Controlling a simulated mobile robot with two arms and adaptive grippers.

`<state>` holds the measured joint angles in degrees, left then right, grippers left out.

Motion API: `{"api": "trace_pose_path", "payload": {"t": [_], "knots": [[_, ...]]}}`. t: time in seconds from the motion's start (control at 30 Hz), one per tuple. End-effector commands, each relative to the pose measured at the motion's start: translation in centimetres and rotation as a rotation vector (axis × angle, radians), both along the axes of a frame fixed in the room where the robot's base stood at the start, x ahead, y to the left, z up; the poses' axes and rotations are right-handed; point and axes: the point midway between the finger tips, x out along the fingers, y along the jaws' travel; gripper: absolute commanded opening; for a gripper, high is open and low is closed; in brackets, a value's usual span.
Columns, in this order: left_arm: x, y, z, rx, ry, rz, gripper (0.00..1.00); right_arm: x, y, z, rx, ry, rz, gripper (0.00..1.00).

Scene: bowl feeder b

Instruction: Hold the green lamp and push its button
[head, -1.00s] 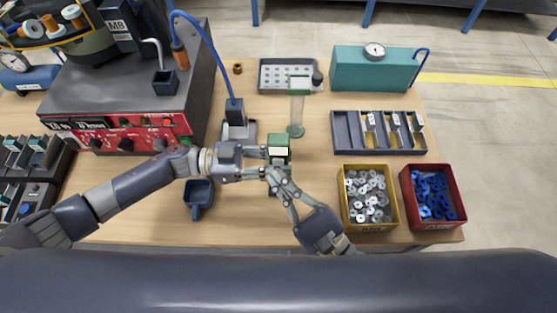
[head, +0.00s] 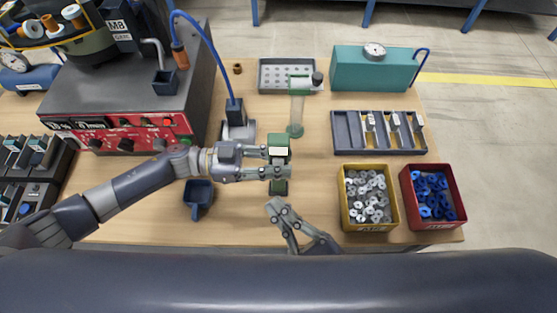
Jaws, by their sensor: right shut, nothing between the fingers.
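The green lamp (head: 279,143) is near the middle of the table, with a green top and a dark lower part showing below my gripper. My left gripper (head: 278,163) reaches in from the left and is shut on the lamp; its fingers hide the lamp's middle. My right gripper (head: 275,208) is shut and empty, just in front of the lamp and apart from it. I cannot make out the lamp's button.
A blue scoop (head: 198,194) lies left of the lamp. A yellow bin (head: 343,213) of metal parts and a red bin (head: 461,205) of blue parts stand at right. A clear green-based tube (head: 296,110) stands behind the lamp. Bare table lies between lamp and bins.

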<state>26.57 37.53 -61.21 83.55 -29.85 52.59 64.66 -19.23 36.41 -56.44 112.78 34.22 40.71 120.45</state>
Motion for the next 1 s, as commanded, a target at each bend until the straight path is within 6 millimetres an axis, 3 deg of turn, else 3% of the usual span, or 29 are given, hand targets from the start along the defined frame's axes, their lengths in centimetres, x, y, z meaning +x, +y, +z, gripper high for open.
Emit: {"api": "trace_pose_path", "payload": {"t": [0.03,0.1,0.4,0.53,1.0], "knots": [[0.0,0.0,-0.1,0.001,0.001,0.0,0.39,0.0,0.0,0.0,0.0,0.0,0.0,0.0],[0.0,0.0,-0.1,0.001,0.001,0.0,0.49,0.0,0.0,0.0,0.0,0.0,0.0,0.0],[0.0,0.1,0.0,0.0,0.0,0.0,0.49,0.0,0.0,0.0,0.0,0.0,0.0,0.0],[0.1,1.0,-0.1,0.002,0.001,0.002,0.49,0.0,0.0,0.0,0.0,0.0,0.0,0.0],[0.2,10.1,-0.1,0.003,0.001,0.002,0.49,0.0,0.0,0.0,0.0,0.0,0.0,0.0]]}}
